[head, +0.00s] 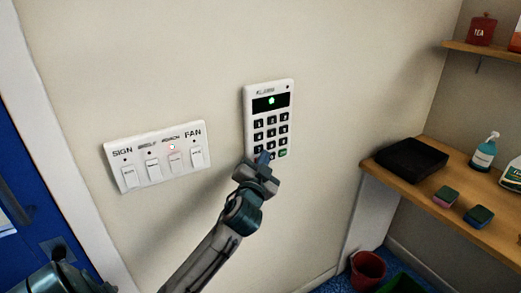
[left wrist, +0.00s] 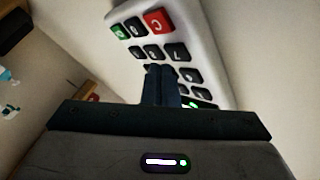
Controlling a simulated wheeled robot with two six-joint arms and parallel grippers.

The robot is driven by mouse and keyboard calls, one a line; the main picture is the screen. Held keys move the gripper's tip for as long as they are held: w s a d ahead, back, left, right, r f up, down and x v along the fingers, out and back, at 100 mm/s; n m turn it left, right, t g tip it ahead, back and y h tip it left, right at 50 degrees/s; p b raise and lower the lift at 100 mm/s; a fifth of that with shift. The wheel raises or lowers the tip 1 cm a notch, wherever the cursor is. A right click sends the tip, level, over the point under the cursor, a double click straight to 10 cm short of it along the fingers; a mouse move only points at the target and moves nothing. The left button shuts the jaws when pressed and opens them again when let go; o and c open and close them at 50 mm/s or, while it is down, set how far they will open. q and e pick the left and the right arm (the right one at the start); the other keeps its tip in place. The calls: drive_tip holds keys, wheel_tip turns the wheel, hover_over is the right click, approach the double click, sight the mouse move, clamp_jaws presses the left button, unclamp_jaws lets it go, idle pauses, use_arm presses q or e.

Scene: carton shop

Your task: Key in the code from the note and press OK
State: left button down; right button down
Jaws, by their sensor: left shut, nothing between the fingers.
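A white alarm keypad (head: 253,130) with dark keys, a black display and a green light hangs on the wall. Its green key shows at the lower right. My left gripper (head: 263,156) is shut and empty, with its tips in front of the lower keys. In the left wrist view the keypad (left wrist: 207,45) appears turned over, with a red C key (left wrist: 157,20) and a green key (left wrist: 118,32). There the left fingertips (left wrist: 160,70) cover keys beyond the 7-8-9 row; contact cannot be told. No note is recognisable. My right gripper is not in view.
A white switch panel (head: 140,172) with several rocker switches is left of the keypad. A blue door (head: 30,185) is at far left. A wooden shelf (head: 425,208) at right holds a black tray (head: 411,158), sponges and bottles. A red bin (head: 368,270) stands below.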

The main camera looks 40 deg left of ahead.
use_arm(q)
drive_tip(key=shift+d, duration=0.1)
drive_tip(key=shift+s+d+p, duration=0.15)
drive_tip(key=shift+s+d, duration=0.15)
drive_tip(key=shift+d, duration=0.45)
drive_tip(key=shift+s+d+p, duration=0.1)
drive_tip(key=shift+s+d, duration=0.25)
drive_tip(key=shift+d, duration=0.4)
drive_tip(key=shift+s+d+p, duration=0.15)
drive_tip(key=shift+s+d, duration=0.15)
drive_tip(key=shift+d, duration=0.45)
idle(0.8)
